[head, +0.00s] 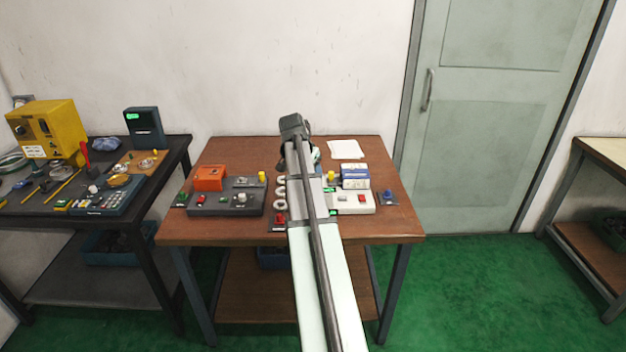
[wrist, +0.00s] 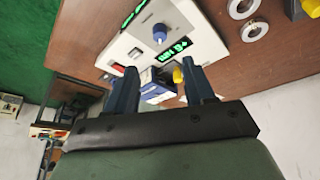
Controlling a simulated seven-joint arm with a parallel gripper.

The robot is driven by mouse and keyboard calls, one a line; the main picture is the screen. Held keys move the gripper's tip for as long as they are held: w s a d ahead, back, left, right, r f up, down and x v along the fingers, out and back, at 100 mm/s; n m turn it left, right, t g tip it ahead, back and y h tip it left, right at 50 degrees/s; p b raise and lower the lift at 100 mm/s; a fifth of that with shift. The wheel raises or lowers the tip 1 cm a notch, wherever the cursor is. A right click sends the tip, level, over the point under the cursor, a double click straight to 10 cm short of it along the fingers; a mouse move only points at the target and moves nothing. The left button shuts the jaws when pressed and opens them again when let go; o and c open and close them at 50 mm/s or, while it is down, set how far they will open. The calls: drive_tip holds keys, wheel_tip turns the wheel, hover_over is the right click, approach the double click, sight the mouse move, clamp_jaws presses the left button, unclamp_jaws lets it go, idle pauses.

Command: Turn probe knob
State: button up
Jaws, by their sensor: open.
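A white instrument box (head: 357,205) stands on the brown table, right of my arm in the head view. In the wrist view this white box (wrist: 133,45) shows a blue knob (wrist: 159,33), green displays and a red button. No label naming the probe knob is readable. My gripper (wrist: 162,75) is open, with two dark blue fingers apart and nothing visibly held. The blue knob appears beyond the fingertips, without visible contact. In the head view my arm hides the fingertips and part of the white box.
Several pale rings (head: 280,193) lie left of my arm. A dark grey control box (head: 226,204) and an orange box (head: 209,178) stand farther left. A blue-and-white box (head: 355,176) and yellow piece (head: 331,176) are behind the white box. Paper (head: 346,149) lies at the back.

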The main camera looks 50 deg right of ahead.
drive_tip(key=shift+a+r, duration=0.25)
drive_tip(key=shift+r, duration=0.35)
drive_tip(key=s+a+f+m+y, duration=0.1)
drive_tip(key=s+a+f, duration=0.55)
drive_tip(key=f, duration=0.25)
drive_tip(key=s+a+f+y, duration=0.1)
drive_tip(key=s+a+f, duration=0.5)
drive_tip(key=a+f, duration=0.3)
drive_tip(key=s+a+f+n+g+y, duration=0.3)
drive_tip(key=a+f+n, duration=0.5)
drive_tip(key=a+f, duration=1.25)
drive_tip(key=s+a+f+n+g, duration=0.2)
drive_tip(key=s+a+f+n, duration=0.2)
drive_tip(key=s+a+f, duration=0.2)
drive_tip(key=s+a+f+n+g, duration=0.2)
drive_tip(key=s+a+f+n, duration=0.2)
drive_tip(key=s+a+f, duration=0.3)
drive_tip(key=s+f, duration=0.3)
drive_tip(key=s, duration=0.4)
drive_tip(key=shift+s+a+n, duration=0.3)
drive_tip(key=shift+s+n, duration=0.1)
